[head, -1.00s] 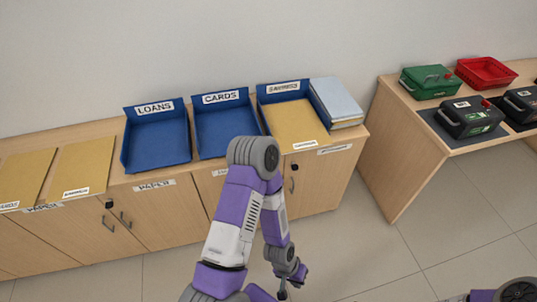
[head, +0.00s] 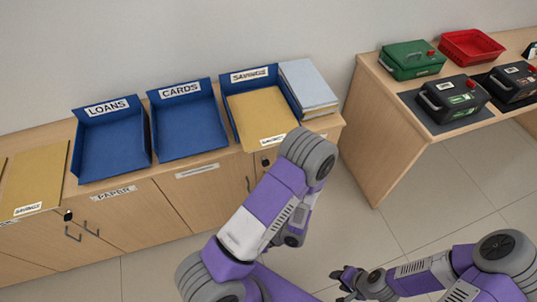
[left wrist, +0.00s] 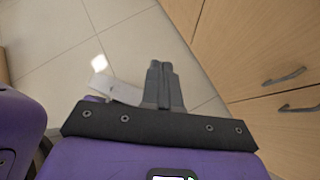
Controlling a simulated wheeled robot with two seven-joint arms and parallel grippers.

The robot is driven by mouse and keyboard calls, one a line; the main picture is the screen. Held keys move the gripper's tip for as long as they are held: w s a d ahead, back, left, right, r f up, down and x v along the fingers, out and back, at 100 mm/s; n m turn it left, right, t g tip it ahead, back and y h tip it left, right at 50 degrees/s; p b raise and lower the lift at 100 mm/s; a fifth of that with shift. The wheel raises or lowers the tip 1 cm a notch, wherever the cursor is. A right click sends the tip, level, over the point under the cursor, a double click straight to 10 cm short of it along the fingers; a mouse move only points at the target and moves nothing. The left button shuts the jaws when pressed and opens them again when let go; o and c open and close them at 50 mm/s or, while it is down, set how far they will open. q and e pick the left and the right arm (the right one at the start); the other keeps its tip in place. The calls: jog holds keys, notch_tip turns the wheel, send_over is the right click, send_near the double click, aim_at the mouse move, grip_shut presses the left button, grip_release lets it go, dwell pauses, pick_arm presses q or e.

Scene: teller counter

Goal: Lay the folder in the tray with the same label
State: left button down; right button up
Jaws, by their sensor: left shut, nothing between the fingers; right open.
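A tan folder (head: 262,115) lies in the blue tray labelled SAVINGS (head: 232,92); its small front label looks like SAVINGS but is hard to read. The blue LOANS tray (head: 110,145) and CARDS tray (head: 187,125) are empty. Another tan folder (head: 36,178) lies on the counter at the left. My left gripper is hidden in the head view; in the left wrist view the left gripper (left wrist: 162,68) is shut and empty above the floor, beside the cabinet doors. My right gripper (head: 341,284) is open and empty over the floor, at the lower middle.
A stack of pale blue and white folders (head: 308,86) stands right of the SAVINGS tray. The wooden counter (head: 175,178) has cabinet doors below. A second table (head: 375,130) holds a green box (head: 412,58), a red basket (head: 471,46) and dark boxes. Tiled floor lies between.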

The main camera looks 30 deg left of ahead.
pick_arm(q)
jog(key=w+a+r+m+t+y, duration=0.2)
jog(key=w+r+m+t+y, duration=0.3)
jog(key=w+t, duration=0.3)
jog(key=m+t, duration=0.5)
jog(key=t, duration=0.3)
send_near(266, 147)
jog(key=shift+h, duration=0.3)
jog(key=b+x, duration=0.3)
jog(key=x, duration=0.3)
jog(key=shift+a+r, duration=0.15)
jog(key=shift+a, duration=0.2)
jog(key=shift+w+a, duration=0.1)
jog(key=shift+w, duration=0.05)
jog(key=x, duration=0.2)
jog(key=shift+w+a+p, duration=0.2)
jog(key=shift+a+p, duration=0.05)
jog(key=shift+p, duration=0.05)
jog(key=shift+d, duration=0.15)
